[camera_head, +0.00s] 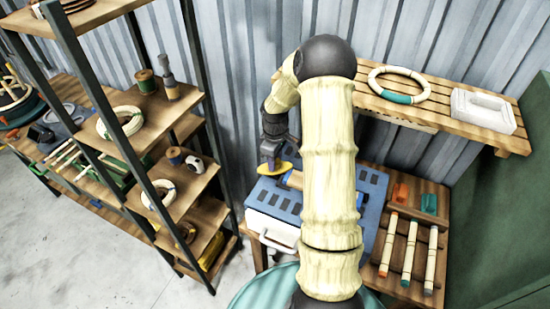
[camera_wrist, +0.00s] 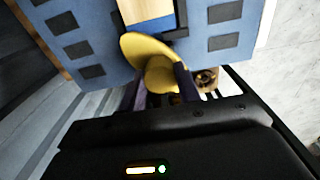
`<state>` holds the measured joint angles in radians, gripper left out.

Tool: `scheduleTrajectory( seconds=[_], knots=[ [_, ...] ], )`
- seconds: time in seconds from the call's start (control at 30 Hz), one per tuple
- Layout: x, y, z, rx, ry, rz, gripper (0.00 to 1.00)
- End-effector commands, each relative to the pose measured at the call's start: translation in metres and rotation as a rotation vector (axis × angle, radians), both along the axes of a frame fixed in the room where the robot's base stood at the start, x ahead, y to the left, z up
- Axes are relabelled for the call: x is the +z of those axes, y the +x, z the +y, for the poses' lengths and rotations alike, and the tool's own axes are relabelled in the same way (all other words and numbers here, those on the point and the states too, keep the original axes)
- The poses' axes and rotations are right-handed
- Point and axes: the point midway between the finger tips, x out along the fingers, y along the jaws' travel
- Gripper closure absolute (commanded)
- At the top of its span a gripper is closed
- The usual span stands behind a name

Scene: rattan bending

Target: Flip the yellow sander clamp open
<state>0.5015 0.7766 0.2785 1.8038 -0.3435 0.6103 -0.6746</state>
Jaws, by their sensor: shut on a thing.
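The yellow sander clamp (camera_head: 276,168) shows as a small yellow lever at the upper left of the blue sander (camera_head: 262,200). In the wrist view the clamp (camera_wrist: 146,50) has a broad rounded end over the sander's blue top (camera_wrist: 98,42). My gripper (camera_head: 273,156) reaches down from above. Its dark fingers (camera_wrist: 161,88) are shut on the clamp's narrower part, which they partly hide. A pale wooden piece (camera_wrist: 146,10) lies in the middle of the sander top. My arm covers much of the sander in the head view, and the clamp's hinge cannot be made out.
A slatted wooden shelf (camera_head: 450,118) holds a pale ring (camera_head: 400,72) and a white tray (camera_head: 484,108). A wooden rack (camera_head: 431,187) with several sticks stands right of the sander. A shelving unit (camera_head: 128,155) with coils and spools stands at left.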

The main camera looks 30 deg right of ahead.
Motion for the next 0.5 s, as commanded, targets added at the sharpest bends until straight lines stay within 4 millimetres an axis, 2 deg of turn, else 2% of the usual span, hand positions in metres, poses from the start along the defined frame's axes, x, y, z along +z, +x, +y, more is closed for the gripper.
scheduleTrajectory(
  seconds=[0.5],
  knots=[
    [0.0035, 0.0016, 0.0002, 0.491, 0.001, -0.005, 0.90]
  ],
)
